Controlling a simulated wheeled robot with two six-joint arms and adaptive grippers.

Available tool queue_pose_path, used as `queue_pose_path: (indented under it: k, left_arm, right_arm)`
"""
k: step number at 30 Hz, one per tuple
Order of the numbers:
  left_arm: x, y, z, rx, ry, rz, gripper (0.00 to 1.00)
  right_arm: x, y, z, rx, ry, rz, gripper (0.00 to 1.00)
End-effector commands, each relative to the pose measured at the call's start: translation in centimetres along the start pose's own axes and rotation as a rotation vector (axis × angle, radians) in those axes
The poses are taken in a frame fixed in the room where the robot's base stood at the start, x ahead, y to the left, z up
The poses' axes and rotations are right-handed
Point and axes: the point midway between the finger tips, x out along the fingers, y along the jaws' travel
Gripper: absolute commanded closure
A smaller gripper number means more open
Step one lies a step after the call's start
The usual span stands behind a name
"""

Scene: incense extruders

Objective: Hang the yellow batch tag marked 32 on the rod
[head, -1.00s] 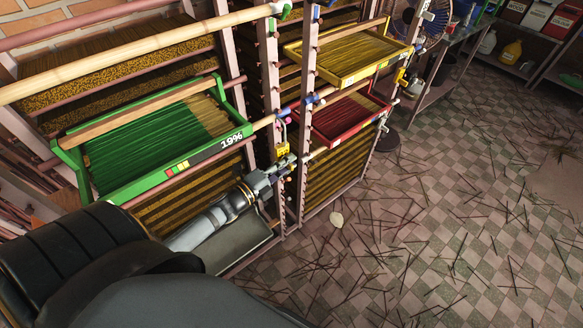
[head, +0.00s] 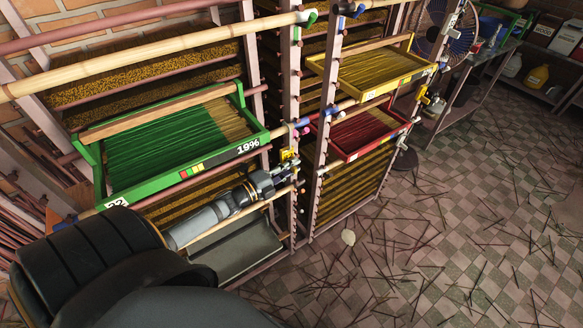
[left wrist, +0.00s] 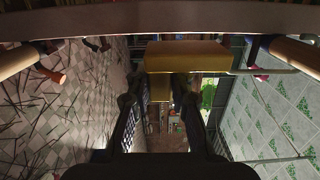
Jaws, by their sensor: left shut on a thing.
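A small yellow tag (head: 289,154) with a dark mark too small to read is at the fingertips of my left gripper (head: 286,173), in front of a rack post. In the left wrist view the yellow tag (left wrist: 188,56) shows as a wide block just beyond my left gripper's fingers (left wrist: 158,88), which are shut on it. In the head view a rod with a purple end (head: 301,122) sticks out a little above the tag. I cannot tell whether the tag touches any rod. My right gripper is not in view.
A green tray (head: 185,173) marked 19% sits on the rack left of the tag. A yellow tray (head: 366,92) and a red tray (head: 352,158) are to the right. Several capped rod ends project from the posts. The tiled floor (head: 460,235) is strewn with sticks.

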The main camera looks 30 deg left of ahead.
Motion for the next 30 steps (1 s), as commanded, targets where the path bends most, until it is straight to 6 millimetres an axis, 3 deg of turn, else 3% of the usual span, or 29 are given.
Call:
queue_pose_path:
  k: [9, 10, 15, 22, 25, 30]
  left_arm:
    - [0.01, 0.11, -0.02, 0.0, 0.0, 0.0, 1.0]
    - [0.01, 0.11, -0.02, 0.001, 0.0, 0.0, 0.77]
    - [0.01, 0.11, -0.03, 0.001, 0.0, 0.0, 0.54]
    - [0.0, 0.12, -0.03, 0.001, 0.0, 0.0, 0.53]
    - [0.0, 0.14, -0.03, 0.001, 0.0, 0.0, 0.39]
    - [0.0, 0.13, -0.02, 0.001, 0.0, 0.0, 0.38]
  right_arm:
    - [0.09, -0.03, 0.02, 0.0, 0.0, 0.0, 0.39]
    - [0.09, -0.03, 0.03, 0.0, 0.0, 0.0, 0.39]
    - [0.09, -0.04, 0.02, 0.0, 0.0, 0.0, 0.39]
    - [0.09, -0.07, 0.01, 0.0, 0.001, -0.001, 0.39]
    - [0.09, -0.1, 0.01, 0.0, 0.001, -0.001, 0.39]
    - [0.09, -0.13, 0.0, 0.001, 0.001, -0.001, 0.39]
